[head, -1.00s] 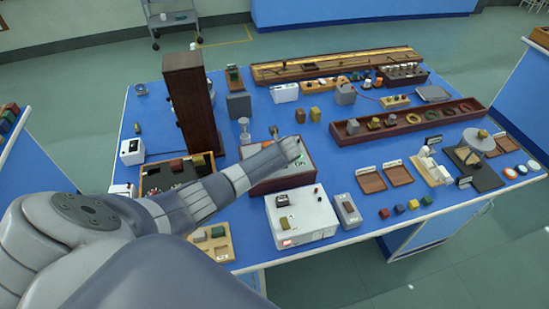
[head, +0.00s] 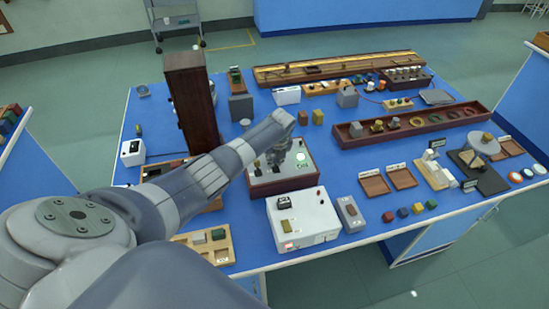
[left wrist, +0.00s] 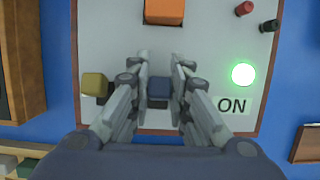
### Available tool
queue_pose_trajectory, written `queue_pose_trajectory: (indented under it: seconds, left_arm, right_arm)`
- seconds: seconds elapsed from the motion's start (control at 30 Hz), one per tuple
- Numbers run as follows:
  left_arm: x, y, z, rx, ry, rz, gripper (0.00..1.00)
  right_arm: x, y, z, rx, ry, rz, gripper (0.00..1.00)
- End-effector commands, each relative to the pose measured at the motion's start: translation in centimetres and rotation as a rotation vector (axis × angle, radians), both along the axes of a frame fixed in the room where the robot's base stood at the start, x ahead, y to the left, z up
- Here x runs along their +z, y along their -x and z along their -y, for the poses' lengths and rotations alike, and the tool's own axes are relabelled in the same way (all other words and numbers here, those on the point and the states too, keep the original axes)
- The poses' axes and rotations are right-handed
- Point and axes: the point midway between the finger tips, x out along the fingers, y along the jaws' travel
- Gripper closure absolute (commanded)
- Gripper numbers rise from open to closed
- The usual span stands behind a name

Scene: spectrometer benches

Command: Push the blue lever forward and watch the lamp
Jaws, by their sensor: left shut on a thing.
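The lever box (head: 285,187) has a pale top and wooden sides and stands mid-table in the head view. In the left wrist view, the blue lever (left wrist: 158,90) sits between the fingers of my left gripper (left wrist: 160,62), which is shut on it. In the head view the left gripper (head: 282,158) is over the box and hides part of it. The round lamp (left wrist: 243,74) glows green above an "ON" label (left wrist: 232,106); its glow also shows in the head view (head: 301,157). My right gripper is not in view.
A yellow lever (left wrist: 94,84) is left of the blue one, and an orange block (left wrist: 164,11) is above. A red knob (left wrist: 244,9) and a black knob (left wrist: 269,26) are at upper right. A white instrument box (head: 303,218) stands in front; a tall dark cabinet (head: 190,105) stands behind left.

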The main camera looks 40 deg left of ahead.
Motion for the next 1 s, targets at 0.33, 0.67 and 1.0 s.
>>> queue_pose_trajectory:
  seconds: [0.33, 0.67, 1.0]
  left_arm:
    - [0.1, -0.1, -0.1, 0.001, -0.001, 0.003, 0.62]
    - [0.6, 0.0, 0.1, 0.0, -0.002, 0.004, 0.62]
    - [4.8, 0.8, 1.1, -0.002, -0.001, 0.007, 0.62]
  right_arm:
    - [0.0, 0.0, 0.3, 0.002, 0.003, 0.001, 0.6]
    - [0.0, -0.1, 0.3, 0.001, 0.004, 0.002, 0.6]
    - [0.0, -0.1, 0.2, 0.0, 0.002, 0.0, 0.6]
